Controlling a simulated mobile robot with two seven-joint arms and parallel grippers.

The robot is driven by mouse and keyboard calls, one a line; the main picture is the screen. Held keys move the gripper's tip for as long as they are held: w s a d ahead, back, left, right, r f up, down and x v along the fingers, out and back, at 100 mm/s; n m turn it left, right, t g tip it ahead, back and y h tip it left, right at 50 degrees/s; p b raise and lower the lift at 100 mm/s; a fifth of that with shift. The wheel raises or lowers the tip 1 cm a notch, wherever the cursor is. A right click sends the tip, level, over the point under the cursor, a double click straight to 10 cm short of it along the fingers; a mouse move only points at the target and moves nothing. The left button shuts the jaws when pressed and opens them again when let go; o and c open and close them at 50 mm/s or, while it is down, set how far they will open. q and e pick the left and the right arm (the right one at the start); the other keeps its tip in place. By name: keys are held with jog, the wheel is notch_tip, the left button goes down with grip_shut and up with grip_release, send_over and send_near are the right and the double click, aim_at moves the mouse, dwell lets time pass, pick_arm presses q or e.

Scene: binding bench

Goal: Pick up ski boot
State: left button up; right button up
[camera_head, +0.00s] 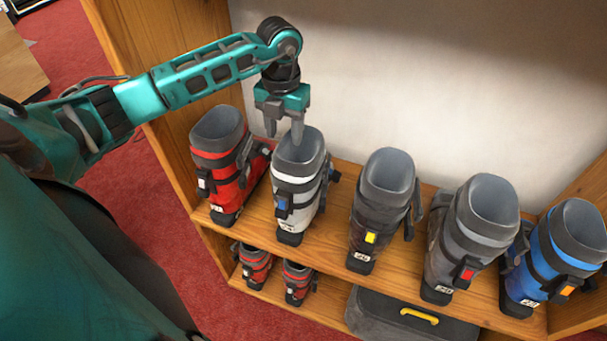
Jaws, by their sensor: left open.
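Several ski boots stand upright in a row on the upper wooden shelf. From left to right they are a red boot (222,165), a white and grey boot (297,185), a dark grey boot (380,205), a grey boot with a red buckle (468,240) and a blue boot (560,255). My left gripper (284,132) is open and points down at the top of the white and grey boot. One fingertip overlaps its cuff opening in the picture; I cannot tell whether it touches. My right gripper is not in view.
A lower shelf holds small red boots (298,282) and a grey case (400,318) with a yellow handle. Wooden side panels (165,60) bound the shelf, and a pale wall (420,80) stands behind. Red carpet (60,60) covers the floor.

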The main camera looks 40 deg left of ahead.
pick_arm(q)
jog(key=f, duration=0.4)
jog(key=shift+w+a, duration=0.1)
jog(key=shift+w, duration=0.15)
jog(key=shift+c, duration=0.5)
grip_shut()
jog(key=shift+a, duration=0.1)
dwell(0.4)
